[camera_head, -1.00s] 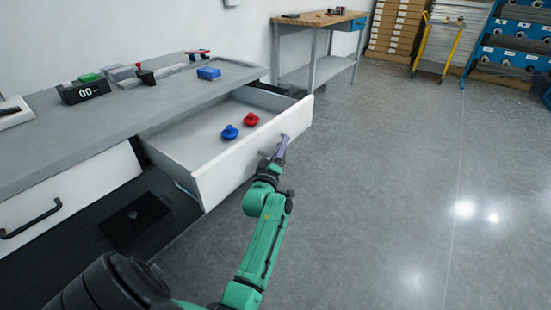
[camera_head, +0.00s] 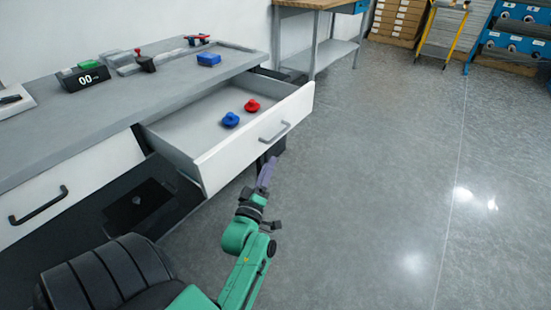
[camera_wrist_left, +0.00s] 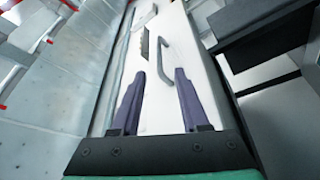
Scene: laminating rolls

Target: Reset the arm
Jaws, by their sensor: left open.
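My left gripper (camera_head: 266,175) is open and empty, just in front of and below the drawer front, apart from the handle. In the left wrist view its two purple fingers (camera_wrist_left: 156,95) are spread, with the white drawer front and its handle (camera_wrist_left: 162,62) beyond them. The white drawer (camera_head: 262,134) is pulled out of the grey workbench, and its handle (camera_head: 274,133) is free. A blue knob-shaped piece (camera_head: 231,120) and a red one (camera_head: 252,106) lie inside the drawer. My right gripper is not in view.
The bench top (camera_head: 130,98) carries a black timer (camera_head: 84,80), a blue block (camera_head: 208,59) and a red-topped piece (camera_head: 145,61). A closed drawer (camera_head: 60,190) is at the left. A wooden-topped table (camera_head: 312,3) stands behind. The grey floor (camera_head: 380,180) at the right is clear.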

